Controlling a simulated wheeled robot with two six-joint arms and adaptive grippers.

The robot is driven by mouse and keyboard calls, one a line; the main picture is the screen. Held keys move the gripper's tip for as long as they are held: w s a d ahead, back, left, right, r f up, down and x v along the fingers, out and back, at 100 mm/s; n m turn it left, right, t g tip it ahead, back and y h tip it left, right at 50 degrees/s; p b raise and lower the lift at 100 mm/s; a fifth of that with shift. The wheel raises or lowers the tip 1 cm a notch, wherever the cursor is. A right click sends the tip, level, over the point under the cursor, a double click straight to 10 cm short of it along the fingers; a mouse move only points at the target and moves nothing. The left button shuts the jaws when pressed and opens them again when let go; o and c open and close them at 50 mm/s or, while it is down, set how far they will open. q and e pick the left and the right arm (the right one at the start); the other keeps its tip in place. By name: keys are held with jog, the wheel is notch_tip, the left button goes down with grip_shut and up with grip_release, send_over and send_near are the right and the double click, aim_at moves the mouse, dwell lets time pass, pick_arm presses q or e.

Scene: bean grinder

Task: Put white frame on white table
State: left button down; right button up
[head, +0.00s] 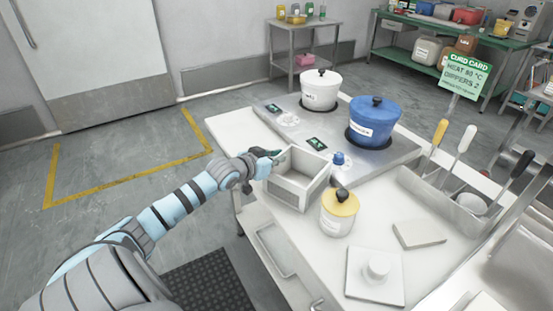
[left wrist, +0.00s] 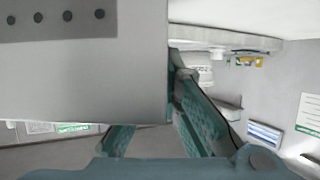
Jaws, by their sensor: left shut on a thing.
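The white frame (head: 297,190), an open box-like shape with a hollow middle, is at the left edge of the white table (head: 306,243) in the head view. I cannot tell whether its underside touches the table. My left gripper (head: 277,157) is shut on the frame's upper left rim. In the left wrist view, a large pale panel (left wrist: 85,85) with dark dots, seemingly part of the frame, fills the upper left. The green fingers of the left gripper (left wrist: 158,125) show there beside and below it. My right gripper is not in view.
A yellow-lidded jar (head: 339,219) and a small blue-topped bottle (head: 340,164) stand close right of the frame. Blue (head: 374,122) and white (head: 320,90) pots sit on the cooker behind. A utensil holder (head: 460,208) is at right. Some tabletop in front is bare.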

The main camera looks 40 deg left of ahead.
pick_arm(q)
jog(key=c, duration=1.8)
grip_release()
